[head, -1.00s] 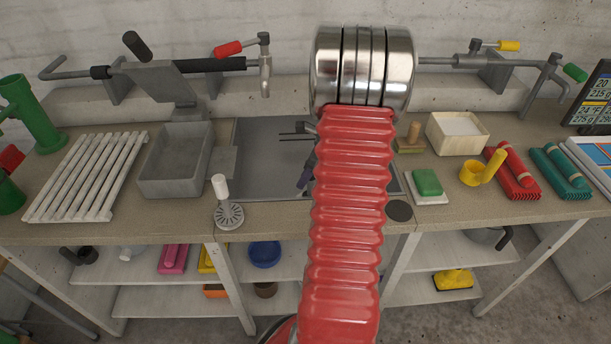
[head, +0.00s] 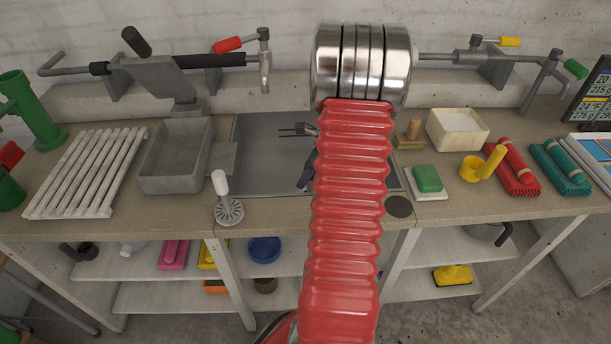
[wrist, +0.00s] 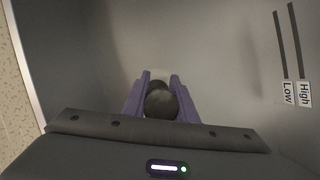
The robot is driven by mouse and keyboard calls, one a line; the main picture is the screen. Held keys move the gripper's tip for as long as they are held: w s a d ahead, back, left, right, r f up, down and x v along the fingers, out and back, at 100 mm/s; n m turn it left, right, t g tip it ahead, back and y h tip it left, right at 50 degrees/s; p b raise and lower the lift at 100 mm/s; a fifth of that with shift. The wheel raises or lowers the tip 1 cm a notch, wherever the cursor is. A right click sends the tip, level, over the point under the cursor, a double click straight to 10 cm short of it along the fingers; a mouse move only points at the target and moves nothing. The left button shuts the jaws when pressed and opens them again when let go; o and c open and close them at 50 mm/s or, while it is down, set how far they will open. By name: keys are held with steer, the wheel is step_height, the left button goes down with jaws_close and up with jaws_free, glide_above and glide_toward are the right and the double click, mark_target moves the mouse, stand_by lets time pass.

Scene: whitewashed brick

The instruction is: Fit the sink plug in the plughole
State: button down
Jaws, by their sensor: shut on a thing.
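My gripper (wrist: 160,103) shows in the wrist view with its two purple fingers shut on a dark, rounded thing, which looks like the sink plug (wrist: 161,102). A pale patch shows just beyond the fingertips; I cannot tell what it is. The grey sink (head: 268,150) lies under my arm in the head view, and its inside (wrist: 220,60) fills most of the wrist view. In the head view my red arm hides most of the gripper and the plug. I cannot make out the plughole in either view.
Low and High labels (wrist: 296,92) mark the sink wall at right. Left of the sink stand a grey basin (head: 176,160), a slatted rack (head: 85,175) and a white-handled brush (head: 226,205). Right are a dark disc (head: 399,207), green sponge (head: 427,180) and yellow cup (head: 474,170). Taps run behind.

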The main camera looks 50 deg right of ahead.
steer(key=shift+f, duration=0.15)
steer(key=c, duration=1.4)
jaws_free()
steer(key=shift+o, duration=0.2)
steer(key=v, duration=1.3)
steer(key=shift+s+r, duration=0.2)
steer(key=shift+r, duration=0.15)
steer(key=shift+d, duration=0.1)
